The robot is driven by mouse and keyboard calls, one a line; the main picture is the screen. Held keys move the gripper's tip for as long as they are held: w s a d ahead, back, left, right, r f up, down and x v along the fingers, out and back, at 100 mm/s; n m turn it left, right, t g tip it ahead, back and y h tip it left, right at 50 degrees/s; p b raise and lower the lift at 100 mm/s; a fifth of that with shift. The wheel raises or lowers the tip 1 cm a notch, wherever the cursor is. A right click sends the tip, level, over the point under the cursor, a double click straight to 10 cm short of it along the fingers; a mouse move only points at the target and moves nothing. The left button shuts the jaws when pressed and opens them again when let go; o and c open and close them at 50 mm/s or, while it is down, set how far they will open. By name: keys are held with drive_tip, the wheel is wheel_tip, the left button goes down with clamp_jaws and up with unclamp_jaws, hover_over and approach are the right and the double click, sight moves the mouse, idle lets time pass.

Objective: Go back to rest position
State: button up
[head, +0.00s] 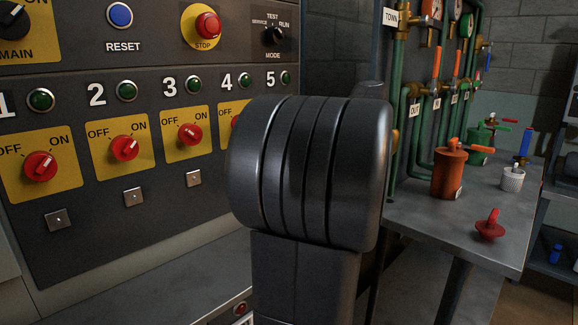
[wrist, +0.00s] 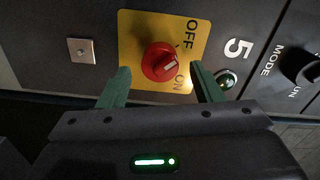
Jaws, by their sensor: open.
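My gripper (wrist: 160,72) shows in the wrist view with two green fingers spread apart. The red knob (wrist: 159,62) of switch 5 appears between the fingertips, with a gap visible on each side. How far in front of the fingers it stands I cannot tell. It sits on a yellow plate (wrist: 143,22) marked OFF and ON, and its white mark faces the lettered side. In the head view my dark arm hides the gripper and switch 5, and partly covers switch 4's yellow plate (head: 229,112).
The grey panel (head: 75,240) carries red knobs, green lamps and a red STOP button (head: 207,25).

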drive_tip(key=shift+x, duration=0.8)
drive_tip(key=p+v, duration=0.2)
drive_tip(key=v, duration=1.2)
drive_tip(key=b+x, duration=0.1)
drive_tip(key=x, duration=1.3)
drive_tip(key=shift+w+a+r+b, duration=0.1)
drive_tip(key=shift+r+b, duration=0.05)
drive_tip(key=shift+b, duration=0.15)
drive_tip(key=shift+s+f+m+p, duration=0.1)
drive_tip(key=shift+f+m+p, duration=0.05)
drive_tip(key=shift+m+p, duration=4.8)
drive_tip(key=shift+s+f+m+p, duration=0.1)
drive_tip(key=shift+m+p, duration=3.65)
drive_tip(key=shift+p, duration=2.25)
